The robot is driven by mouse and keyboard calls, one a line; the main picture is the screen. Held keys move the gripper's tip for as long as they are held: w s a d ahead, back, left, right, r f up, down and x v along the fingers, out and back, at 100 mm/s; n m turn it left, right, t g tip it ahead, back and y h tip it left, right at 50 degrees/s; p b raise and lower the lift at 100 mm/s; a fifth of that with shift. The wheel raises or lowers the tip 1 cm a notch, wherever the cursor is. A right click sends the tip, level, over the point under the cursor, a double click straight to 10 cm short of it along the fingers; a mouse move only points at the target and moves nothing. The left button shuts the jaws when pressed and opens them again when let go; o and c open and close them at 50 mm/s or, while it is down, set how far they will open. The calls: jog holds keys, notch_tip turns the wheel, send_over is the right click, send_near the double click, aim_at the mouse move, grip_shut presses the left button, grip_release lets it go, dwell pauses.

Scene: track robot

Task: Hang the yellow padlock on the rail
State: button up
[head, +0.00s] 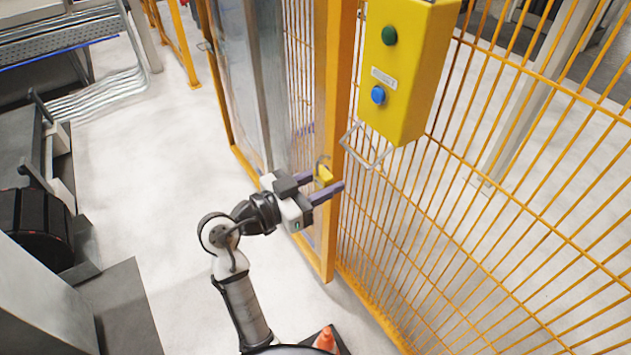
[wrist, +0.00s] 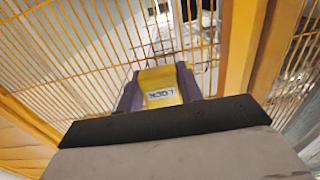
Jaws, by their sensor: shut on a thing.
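The yellow padlock (head: 325,174) is between the purple fingertips of my gripper (head: 324,181), in front of the orange fence post. Its grey shackle points up in the head view. In the wrist view the padlock (wrist: 160,86) fills the space between the fingers of my gripper (wrist: 160,78), and a white label shows on its face. A thin grey metal bar (head: 371,163), which looks like the rail, hangs below the yellow control box. The padlock is left of this bar and slightly lower in the picture, apart from it.
The yellow control box (head: 408,70) with a green and a blue button is mounted at the fence. An orange mesh fence (head: 500,180) stands at right, with an orange post (head: 338,110) close behind my gripper. An orange cone (head: 325,340) stands low.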

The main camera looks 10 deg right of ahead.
jog(key=f+x, duration=0.1)
jog(key=x, duration=0.6)
jog(key=shift+f, duration=0.35)
jog(key=shift+p, duration=0.3)
jog(key=o, duration=1.1)
jog(key=shift+b+v, duration=2.15)
jog(key=shift+v, duration=4.75)
